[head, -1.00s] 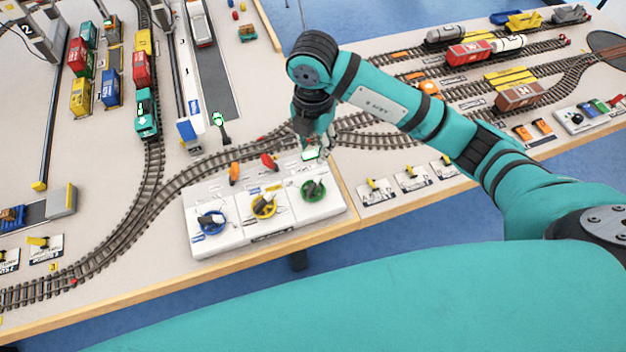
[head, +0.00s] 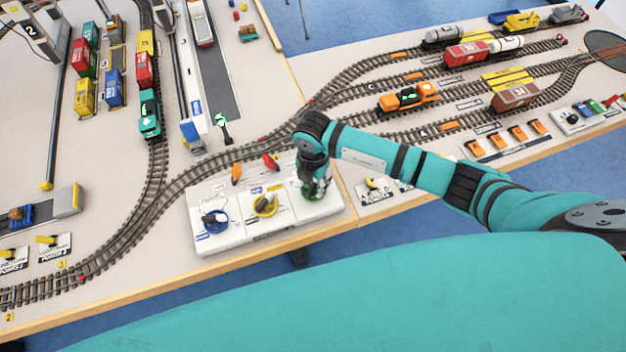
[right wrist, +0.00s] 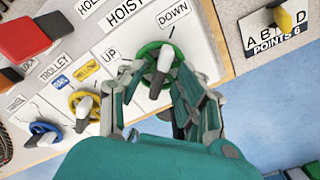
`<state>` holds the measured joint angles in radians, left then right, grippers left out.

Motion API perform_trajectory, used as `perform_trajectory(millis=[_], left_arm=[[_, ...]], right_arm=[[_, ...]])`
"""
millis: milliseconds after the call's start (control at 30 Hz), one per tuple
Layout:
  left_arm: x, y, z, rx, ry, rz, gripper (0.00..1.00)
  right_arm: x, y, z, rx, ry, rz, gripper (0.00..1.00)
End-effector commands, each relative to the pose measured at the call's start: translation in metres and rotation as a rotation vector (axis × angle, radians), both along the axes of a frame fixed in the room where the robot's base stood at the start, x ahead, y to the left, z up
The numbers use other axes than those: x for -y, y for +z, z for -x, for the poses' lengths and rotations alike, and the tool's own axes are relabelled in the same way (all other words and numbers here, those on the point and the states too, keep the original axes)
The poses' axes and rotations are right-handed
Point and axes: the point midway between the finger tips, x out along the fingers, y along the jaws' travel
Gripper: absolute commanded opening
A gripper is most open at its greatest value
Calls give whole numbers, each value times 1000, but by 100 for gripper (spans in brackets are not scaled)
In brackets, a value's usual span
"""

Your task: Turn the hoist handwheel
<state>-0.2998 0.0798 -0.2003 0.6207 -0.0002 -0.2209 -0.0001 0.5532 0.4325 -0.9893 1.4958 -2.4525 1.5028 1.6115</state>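The hoist handwheel is a green wheel with a dark, white-tipped handle. It shows in the right wrist view (right wrist: 148,52) between the UP and DOWN labels, on the white control panel (head: 243,240). In the head view my right gripper (head: 314,189) is down over this wheel and hides most of it. In the right wrist view the right gripper (right wrist: 155,76) is open, one finger on each side of the handle. Whether the fingers touch the wheel, I cannot tell. My left gripper is not in view.
A yellow wheel (head: 265,205) and a blue wheel (head: 214,222) are to the left on the same panel. An orange lever (head: 237,173) and a red lever (head: 270,162) stand behind them. Model tracks run behind the panel; an orange locomotive (head: 408,96) stands farther back.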

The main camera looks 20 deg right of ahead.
Motion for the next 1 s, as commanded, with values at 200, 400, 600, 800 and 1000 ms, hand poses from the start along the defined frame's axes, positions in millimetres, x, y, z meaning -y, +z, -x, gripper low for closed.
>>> perform_trajectory(millis=[200,400,600,800,1000], left_arm=[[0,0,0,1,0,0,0],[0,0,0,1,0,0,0],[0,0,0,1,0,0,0],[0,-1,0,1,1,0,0],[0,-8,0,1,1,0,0]], right_arm=[[0,0,0,0,0,0,32],[0,0,0,0,0,0,6],[0,0,0,0,0,0,0],[0,0,0,0,14,0,0],[0,-1,-1,1,86,0,0]])
